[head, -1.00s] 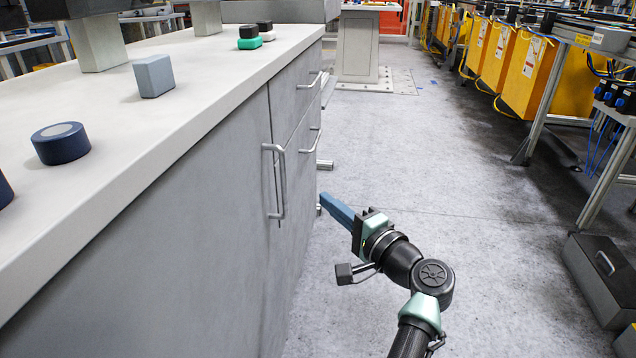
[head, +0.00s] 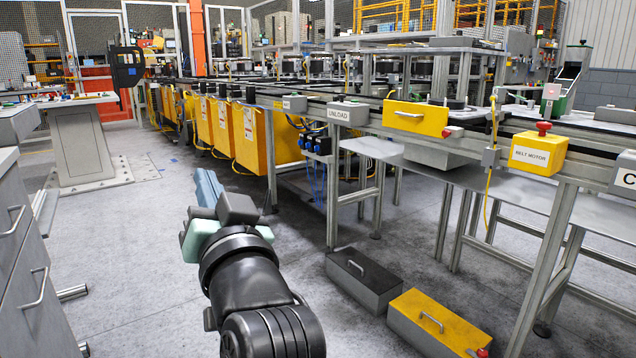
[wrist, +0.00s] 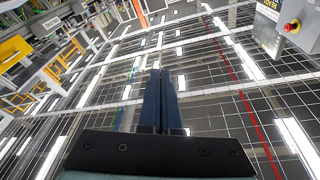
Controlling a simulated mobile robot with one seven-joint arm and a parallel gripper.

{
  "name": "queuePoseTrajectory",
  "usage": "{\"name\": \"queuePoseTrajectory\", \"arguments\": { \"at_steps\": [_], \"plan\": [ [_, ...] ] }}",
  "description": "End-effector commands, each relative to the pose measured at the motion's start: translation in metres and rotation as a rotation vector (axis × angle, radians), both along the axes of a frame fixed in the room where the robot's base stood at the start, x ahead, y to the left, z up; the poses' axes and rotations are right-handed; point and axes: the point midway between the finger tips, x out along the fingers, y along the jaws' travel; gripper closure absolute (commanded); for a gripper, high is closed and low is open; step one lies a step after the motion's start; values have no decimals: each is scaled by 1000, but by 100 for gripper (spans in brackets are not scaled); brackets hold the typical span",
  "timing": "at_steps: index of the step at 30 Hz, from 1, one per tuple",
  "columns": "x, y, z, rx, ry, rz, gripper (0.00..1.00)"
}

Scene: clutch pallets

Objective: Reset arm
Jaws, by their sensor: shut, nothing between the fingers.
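My gripper (head: 208,188) is low in the middle-left of the head view, pointing away from me over the open floor. Its blue fingers lie side by side, shut with nothing between them. It touches nothing that I can see. In the wrist view the fingers (wrist: 161,100) are together and point towards the ceiling lights and wire mesh, so the wrist is tipped upward.
Grey drawers (head: 35,290) stand close on the left. A black-topped toolbox (head: 365,280) and a yellow-topped toolbox (head: 437,325) lie on the floor. The floor (head: 130,250) between is clear.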

Motion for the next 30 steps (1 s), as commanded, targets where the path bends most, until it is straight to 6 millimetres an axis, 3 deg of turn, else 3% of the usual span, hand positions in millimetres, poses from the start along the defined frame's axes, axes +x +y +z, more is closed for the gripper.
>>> {"name": "queuePoseTrajectory", "arguments": {
  "at_steps": [1, 6, 12, 13, 15, 30],
  "plan": [
    [-14, -22, 35, -29, -94, -84, 100],
    [-76, -88, 123, -120, -380, -371, 100],
    [-173, -145, 201, -197, -668, -682, 100],
    [-182, -149, 213, -204, -691, -712, 100],
    [-174, -146, 240, -202, -673, -694, 100],
    [-173, -145, 395, -200, -669, -687, 100]
  ]
}}
